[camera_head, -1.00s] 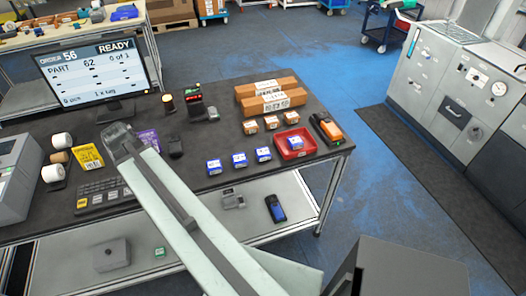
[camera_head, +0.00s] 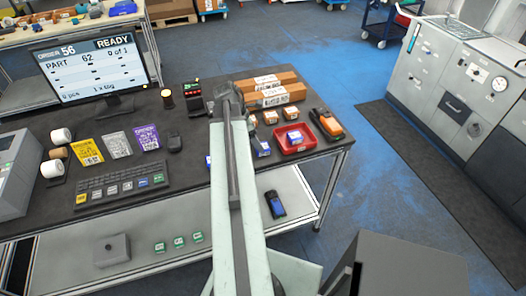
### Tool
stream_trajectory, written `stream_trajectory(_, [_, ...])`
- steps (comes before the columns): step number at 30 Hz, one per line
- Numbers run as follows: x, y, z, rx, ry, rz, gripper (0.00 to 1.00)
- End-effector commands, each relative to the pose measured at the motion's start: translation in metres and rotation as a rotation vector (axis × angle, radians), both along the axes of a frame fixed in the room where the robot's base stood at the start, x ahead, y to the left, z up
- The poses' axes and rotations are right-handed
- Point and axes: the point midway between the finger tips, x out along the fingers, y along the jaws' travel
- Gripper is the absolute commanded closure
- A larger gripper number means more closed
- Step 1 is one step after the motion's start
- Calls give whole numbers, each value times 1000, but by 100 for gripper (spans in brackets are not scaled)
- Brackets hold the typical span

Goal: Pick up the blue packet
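Small blue-and-white packets stand on the dark bench top. One blue packet (camera_head: 262,150) shows just right of my arm, and only a sliver of another (camera_head: 208,161) shows to its left. Another blue packet (camera_head: 294,137) lies in the red tray (camera_head: 297,148). The stretch of bench between the first two is hidden by my arm. My gripper (camera_head: 229,92) is over the bench, beyond the row of packets and left of the long brown boxes. Its fingers are too small and dark to tell open from shut.
Long brown boxes (camera_head: 266,83) lie at the back, with several small orange-and-white boxes (camera_head: 292,113) in front. An orange-and-black handheld device (camera_head: 327,125) is near the right edge. A monitor (camera_head: 92,68), keyboard (camera_head: 122,185) and coloured cards (camera_head: 117,145) occupy the left.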

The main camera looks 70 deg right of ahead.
Motion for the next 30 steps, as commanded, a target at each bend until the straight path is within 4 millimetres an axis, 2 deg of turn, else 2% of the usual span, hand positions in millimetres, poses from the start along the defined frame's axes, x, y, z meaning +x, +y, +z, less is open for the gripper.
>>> stream_trajectory(9, [-15, -10, -47, -1, -1, -3, 24])
stream_trajectory(17, [-17, -11, -45, 0, 0, -1, 24])
stream_trajectory(20, [-17, -11, -45, -1, 0, -2, 49])
stream_trajectory(25, [-18, -11, -45, -1, 0, -2, 96])
stream_trajectory(30, [-18, -11, -45, -1, 0, -2, 97])
